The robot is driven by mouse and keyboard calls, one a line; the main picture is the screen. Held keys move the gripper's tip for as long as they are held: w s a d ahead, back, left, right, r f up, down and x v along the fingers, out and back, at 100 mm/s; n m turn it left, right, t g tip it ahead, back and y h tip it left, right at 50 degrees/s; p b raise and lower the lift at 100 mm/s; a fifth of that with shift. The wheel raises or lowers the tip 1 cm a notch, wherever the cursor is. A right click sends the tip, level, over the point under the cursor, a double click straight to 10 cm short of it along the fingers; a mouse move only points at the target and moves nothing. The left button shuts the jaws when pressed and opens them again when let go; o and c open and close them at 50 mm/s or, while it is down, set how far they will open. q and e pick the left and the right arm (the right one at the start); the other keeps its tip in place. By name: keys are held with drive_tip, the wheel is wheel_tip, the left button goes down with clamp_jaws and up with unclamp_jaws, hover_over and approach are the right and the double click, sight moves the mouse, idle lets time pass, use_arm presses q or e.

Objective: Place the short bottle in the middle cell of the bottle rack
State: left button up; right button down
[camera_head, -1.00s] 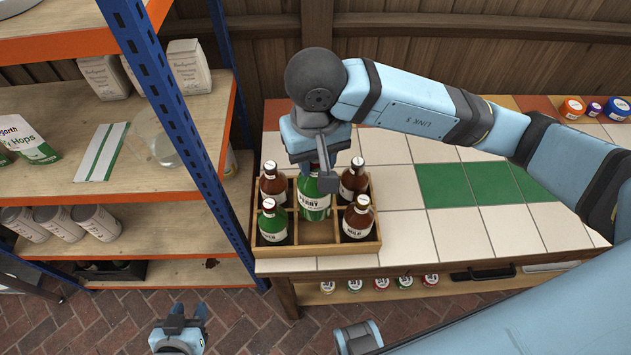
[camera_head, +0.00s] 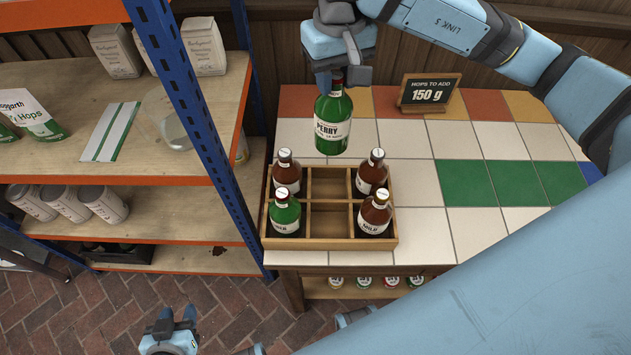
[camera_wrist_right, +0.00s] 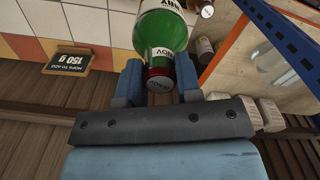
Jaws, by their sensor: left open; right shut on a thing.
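My right gripper (camera_head: 338,76) is shut on the neck of a green bottle labelled PERRY (camera_head: 333,122), held upright above the tiles at the back edge of the rack. In the right wrist view the bottle (camera_wrist_right: 162,28) sits between both fingers. The wooden bottle rack (camera_head: 330,243) stands at the counter's left end. Its middle column is empty, with a back cell (camera_head: 330,185) and a front cell (camera_head: 330,220). Brown bottles (camera_head: 371,172) and a green bottle (camera_head: 284,215) fill the side cells. My left gripper (camera_head: 178,320) is open and empty, low over the floor.
A blue and orange shelf unit (camera_head: 190,110) stands close to the left of the rack, holding cans, bags and a glass vessel. A small sign reading 150 g (camera_head: 430,90) stands at the back of the counter. The tiles (camera_head: 430,225) right of the rack are clear.

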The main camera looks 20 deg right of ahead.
sight(333, 136)
wheel_tip(333, 136, down, 14)
drive_tip(key=shift+f+p, duration=0.2)
drive_tip(key=shift+p, duration=0.35)
wheel_tip(333, 136, down, 6)
drive_tip(key=shift+r, duration=0.25)
drive_tip(key=c, duration=1.2)
unclamp_jaws()
drive_tip(key=o, duration=0.4)
